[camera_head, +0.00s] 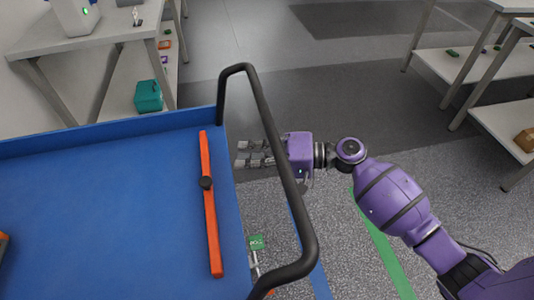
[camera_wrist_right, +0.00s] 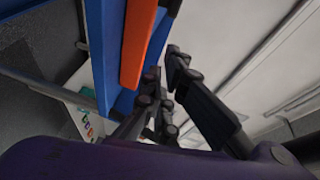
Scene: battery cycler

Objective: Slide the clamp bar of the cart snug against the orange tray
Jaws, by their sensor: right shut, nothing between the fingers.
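In the right wrist view the orange bar (camera_wrist_right: 138,40) shows near the top, close to the fingers. An orange and dark piece (camera_head: 3,245) is cut off at the left edge; I cannot tell if it is the orange tray. My right gripper (camera_head: 238,154) is shut and empty, right of the bar and apart from it, with fingers pointing left. The cart's black handle crosses in front of it. My left gripper is out of view.
The black handle (camera_head: 285,170) loops up along the cart's right side. A white table (camera_head: 95,38) stands behind at upper left, with a teal box (camera_head: 148,96) below. Shelves stand at right, with a brown box (camera_head: 525,139). The blue top between bar and left edge is clear.

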